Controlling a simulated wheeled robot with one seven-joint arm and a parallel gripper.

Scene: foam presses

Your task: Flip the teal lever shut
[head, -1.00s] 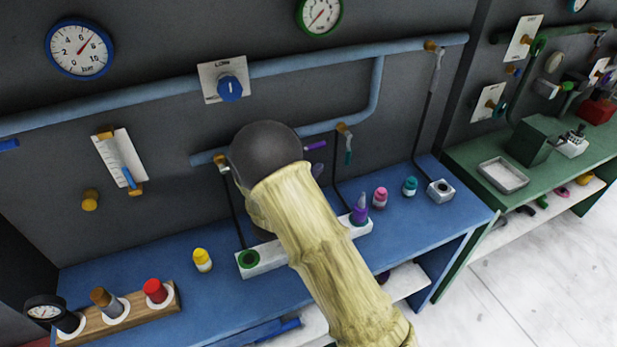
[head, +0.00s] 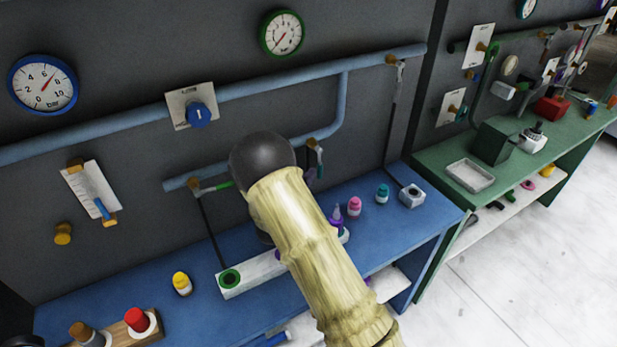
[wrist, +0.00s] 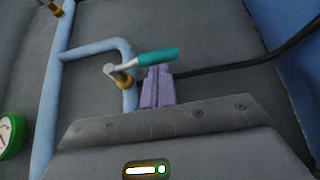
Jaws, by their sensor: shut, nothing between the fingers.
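The teal lever (wrist: 158,57) shows in the wrist view, with a grey metal arm running from a brass valve (wrist: 123,79) on the blue pipe. In the head view the lever (head: 320,156) hangs down from its valve, right of my arm's dark round joint. My gripper (wrist: 159,69) is shut and empty. Its purple fingers are right beside the lever in the wrist view, and their tips meet its edge in the picture. I cannot tell whether they touch. In the head view my gripper (head: 310,174) is mostly hidden behind my arm.
A blue bench (head: 375,225) runs below, with a white rack (head: 250,275) and small bottles on it. Another valve with a green lever (head: 222,186) is to the left. A dark cable (wrist: 235,65) runs beside the fingers. A green bench (head: 430,165) stands at the right.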

